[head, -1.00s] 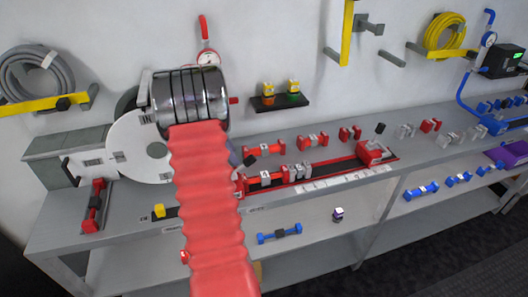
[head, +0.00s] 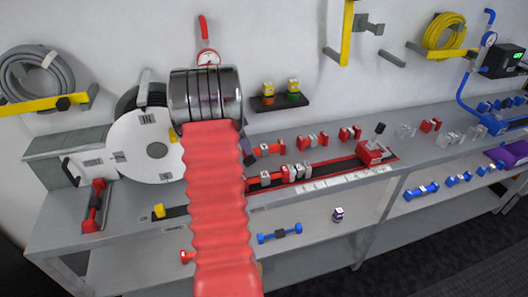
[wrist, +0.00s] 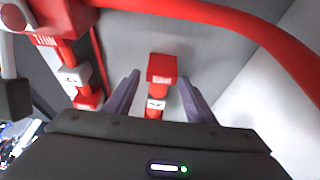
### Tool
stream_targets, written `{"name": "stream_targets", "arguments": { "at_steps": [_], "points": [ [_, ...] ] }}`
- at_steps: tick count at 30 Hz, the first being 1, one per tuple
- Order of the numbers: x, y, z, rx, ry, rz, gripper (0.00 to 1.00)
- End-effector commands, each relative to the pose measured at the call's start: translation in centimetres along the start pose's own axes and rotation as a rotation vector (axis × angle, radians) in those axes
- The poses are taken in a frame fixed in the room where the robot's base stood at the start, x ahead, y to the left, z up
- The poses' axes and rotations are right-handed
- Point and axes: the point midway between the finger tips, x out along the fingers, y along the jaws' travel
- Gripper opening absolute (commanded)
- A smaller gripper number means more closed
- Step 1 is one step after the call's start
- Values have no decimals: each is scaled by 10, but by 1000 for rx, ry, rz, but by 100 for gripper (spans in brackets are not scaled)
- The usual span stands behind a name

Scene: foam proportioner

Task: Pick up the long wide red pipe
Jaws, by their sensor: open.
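In the wrist view, a red pipe piece (wrist: 162,68) with a white label band lies on the grey bench between the two fingers of my open gripper (wrist: 159,78). The fingers are on either side, with gaps visible; I cannot tell their height above it. It looks like the red piece with a pale middle (head: 270,147) just right of my arm in the head view. I cannot tell its full length or whether it is the long wide one. My arm mostly hides my gripper in the head view.
A row of red and grey pieces (wrist: 72,75) lies left of the gripper along a red-edged track. A curved red pipe (wrist: 215,15) crosses above. More red pieces (head: 312,140) lie to the right on the bench. A white disc (head: 145,148) stands left of my arm.

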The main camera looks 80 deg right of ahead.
Motion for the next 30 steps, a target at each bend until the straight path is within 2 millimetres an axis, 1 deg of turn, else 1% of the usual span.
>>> {"name": "stream_targets", "arguments": {
  "at_steps": [3,13,16,20,26,30],
  "points": [
    [4,0,-9,0,0,1,50],
    [4,0,-11,1,0,0,50],
    [6,0,-14,2,0,1,50],
    [11,0,-27,3,0,1,50],
    [22,0,-53,4,0,1,50],
    [33,1,-52,0,0,2,50]
  ]
}}
